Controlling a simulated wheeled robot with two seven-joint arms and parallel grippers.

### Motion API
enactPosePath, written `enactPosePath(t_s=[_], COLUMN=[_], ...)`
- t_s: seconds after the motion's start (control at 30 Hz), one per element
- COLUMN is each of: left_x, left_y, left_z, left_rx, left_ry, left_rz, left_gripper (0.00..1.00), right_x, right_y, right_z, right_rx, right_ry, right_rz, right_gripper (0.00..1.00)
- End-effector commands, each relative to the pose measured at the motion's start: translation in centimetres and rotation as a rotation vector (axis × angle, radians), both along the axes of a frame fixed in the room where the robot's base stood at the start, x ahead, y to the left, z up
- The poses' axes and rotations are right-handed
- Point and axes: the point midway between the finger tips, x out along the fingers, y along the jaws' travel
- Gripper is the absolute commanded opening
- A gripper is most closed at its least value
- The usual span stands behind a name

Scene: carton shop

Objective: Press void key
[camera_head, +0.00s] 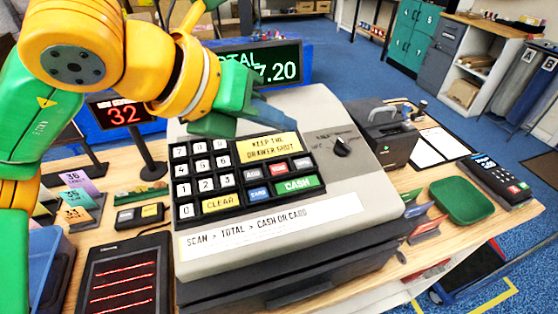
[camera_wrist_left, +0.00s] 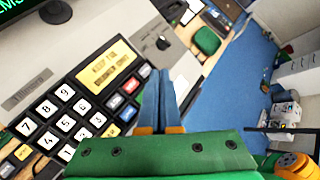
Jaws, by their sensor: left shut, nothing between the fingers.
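The cash register (camera_head: 330,205) stands on the counter with a black keypad of white number keys, a yellow clear key (camera_head: 221,203), a blue card key (camera_head: 258,194) and a green cash key (camera_head: 297,185). A small red key (camera_head: 279,169) sits in the row above, between two grey keys; its lettering is too small to read, so I cannot tell whether it is the void key. It also shows in the left wrist view (camera_wrist_left: 131,86). My left gripper (camera_head: 288,123) is shut and empty over the register, above the yellow drawer sign (camera_head: 268,147). My right gripper is out of view.
A display (camera_head: 272,64) stands behind the register. A receipt printer (camera_head: 388,135), a green tray (camera_head: 461,199) and a card terminal (camera_head: 497,178) are to the right. A black scanner (camera_head: 125,275) lies at front left. Small colored cards lie on the left.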

Motion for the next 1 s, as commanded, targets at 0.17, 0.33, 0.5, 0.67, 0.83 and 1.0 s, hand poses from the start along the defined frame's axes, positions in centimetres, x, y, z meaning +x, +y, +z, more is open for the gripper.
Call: enactPosePath(t_s=[0.17,0.33,0.5,0.67,0.83,1.0], left_x=[0.1,0.3,0.8,1.3,1.7,1.8], left_y=[0.0,0.1,0.2,0.4,0.5,0.5], left_z=[-0.4,-1.9,-4.3,-6.8,-8.7,-8.7], left_rx=[-0.002,-0.001,-0.002,-0.002,-0.002,-0.002], left_ry=[0.002,0.002,0.003,0.004,0.002,0.001], left_rz=[-0.001,-0.001,-0.001,-0.002,-0.002,-0.002], left_gripper=[0.0,0.0,0.0,0.0,0.0,0.0], right_x=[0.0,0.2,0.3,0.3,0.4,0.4], right_y=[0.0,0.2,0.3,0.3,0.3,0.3], right_z=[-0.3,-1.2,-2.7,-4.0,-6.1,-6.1], right_rx=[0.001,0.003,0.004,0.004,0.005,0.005], right_ry=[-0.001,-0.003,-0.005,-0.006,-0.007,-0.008], right_rz=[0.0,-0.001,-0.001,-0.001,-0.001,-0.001], right_gripper=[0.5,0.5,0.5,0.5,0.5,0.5])
